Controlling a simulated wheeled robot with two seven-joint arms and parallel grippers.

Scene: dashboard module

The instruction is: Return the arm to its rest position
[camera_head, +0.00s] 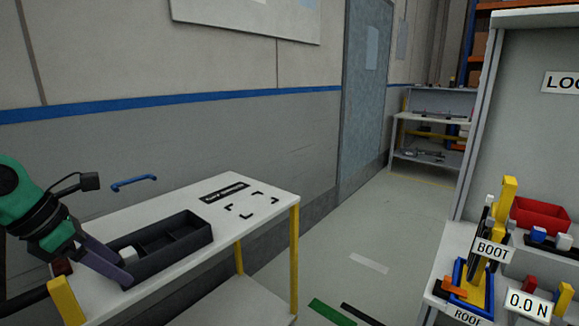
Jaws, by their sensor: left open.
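My left arm comes in from the left edge, with green and black links. Its gripper (108,264) points down and right at the near left end of a dark compartment tray (180,240) on the white table. A purple-grey finger shows; the other finger is not clear. The gripper is open. A small white block (128,254) sits in or at the tray's left end, close beside the finger; I cannot tell whether they touch. My right gripper is not in view.
The white table (270,187) has yellow legs and black corner marks (252,205), with a clear area around them. A blue handle (134,183) is behind. At right a bench holds a red bin (540,216) and a "BOOT" sign (491,250). Floor between is mostly open.

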